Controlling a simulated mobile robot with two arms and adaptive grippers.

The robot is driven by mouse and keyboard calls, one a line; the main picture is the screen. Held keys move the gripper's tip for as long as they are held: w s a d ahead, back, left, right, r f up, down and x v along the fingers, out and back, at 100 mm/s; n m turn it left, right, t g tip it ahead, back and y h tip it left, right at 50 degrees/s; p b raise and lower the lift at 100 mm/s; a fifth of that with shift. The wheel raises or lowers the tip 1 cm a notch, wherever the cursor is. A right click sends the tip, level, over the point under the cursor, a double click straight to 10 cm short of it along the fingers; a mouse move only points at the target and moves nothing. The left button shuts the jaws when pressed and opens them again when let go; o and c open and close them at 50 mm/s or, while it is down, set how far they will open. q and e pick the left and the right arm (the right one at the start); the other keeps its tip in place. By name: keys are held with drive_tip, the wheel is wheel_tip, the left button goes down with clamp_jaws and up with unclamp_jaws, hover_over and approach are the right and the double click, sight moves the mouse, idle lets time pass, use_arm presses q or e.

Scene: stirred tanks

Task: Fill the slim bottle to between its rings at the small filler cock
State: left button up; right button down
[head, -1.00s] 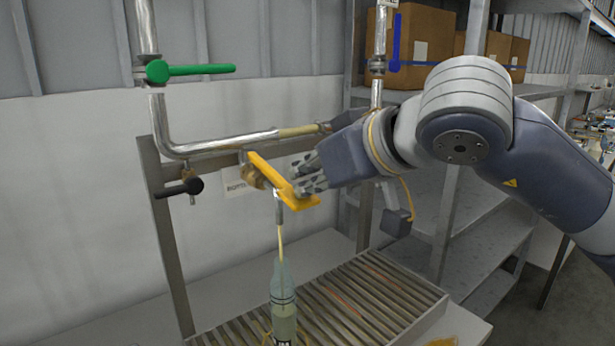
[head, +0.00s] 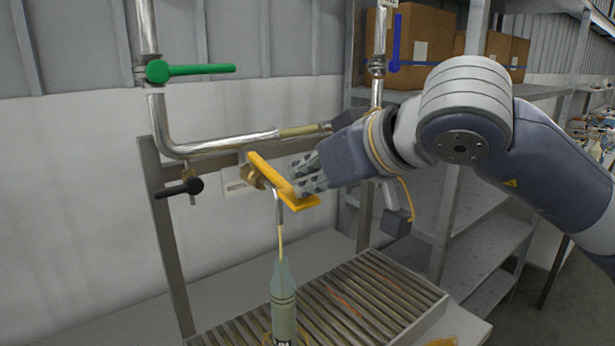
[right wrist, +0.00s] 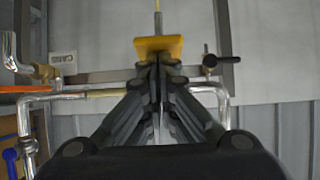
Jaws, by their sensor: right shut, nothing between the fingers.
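The slim bottle (head: 284,308) stands upright on the slatted grate under the spout (head: 279,208) of the small filler cock. Dark rings circle its body. It looks evenly grey-green up to the neck, so I cannot make out the liquid level. A pale yellow stream (head: 281,240) runs from the spout into its mouth. The cock's yellow lever (head: 272,177) slants towards me and right. My right gripper (head: 299,181) is shut and empty, its fingertips at the lever's near end; in the right wrist view the lever (right wrist: 158,47) lies just past them. My left gripper is out of view.
A green-handled valve (head: 185,71) and a black-handled cock (head: 180,188) are at left on the pipework. A blue-handled valve (head: 395,42) is at upper right. Shelving with cardboard boxes (head: 420,45) stands behind my right arm.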

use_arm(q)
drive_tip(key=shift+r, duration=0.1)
use_arm(e)
drive_tip(key=shift+r, duration=0.1)
idle(0.6)
use_arm(q)
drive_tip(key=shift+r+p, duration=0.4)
drive_tip(key=shift+p, duration=0.1)
use_arm(e)
drive_tip(key=shift+r, duration=0.75)
